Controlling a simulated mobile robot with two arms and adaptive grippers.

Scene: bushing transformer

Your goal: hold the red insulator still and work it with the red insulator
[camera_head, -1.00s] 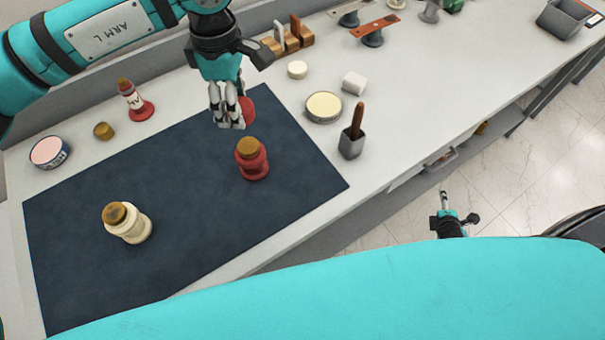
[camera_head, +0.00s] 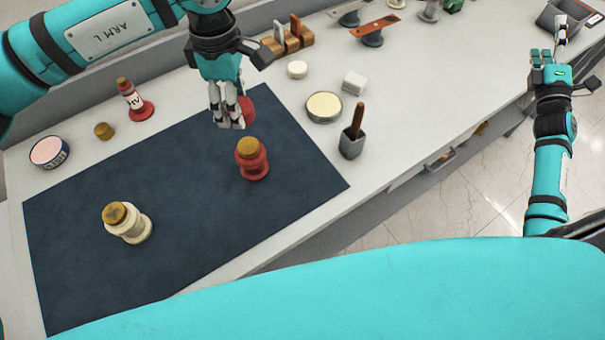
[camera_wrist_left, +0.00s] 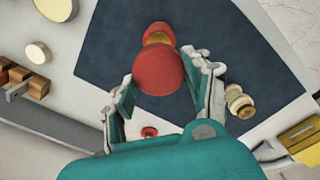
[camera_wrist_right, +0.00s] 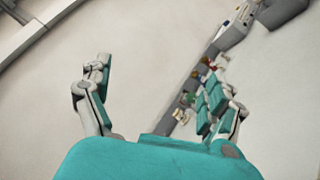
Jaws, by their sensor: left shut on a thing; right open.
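A red insulator (camera_head: 254,165) with a brass top stands upright on the dark mat. It also shows in the left wrist view (camera_wrist_left: 157,27), partly hidden behind a red domed piece. My left gripper (camera_head: 229,121) is shut on this red domed piece (camera_head: 248,108) and holds it above the mat, behind the standing insulator. In the left wrist view the domed piece (camera_wrist_left: 157,74) sits between the fingers. Whether it touches the standing insulator cannot be told. My right gripper (camera_head: 548,56) is open and empty at the far right, away from the mat.
A cream insulator (camera_head: 132,228) stands on the mat (camera_head: 190,255) at the left. A grey holder (camera_head: 351,147) with a wooden handle and an open tin (camera_head: 323,107) stand right of the mat. A red labelled piece (camera_head: 138,107) and a pink-topped tin (camera_head: 48,152) stand behind it.

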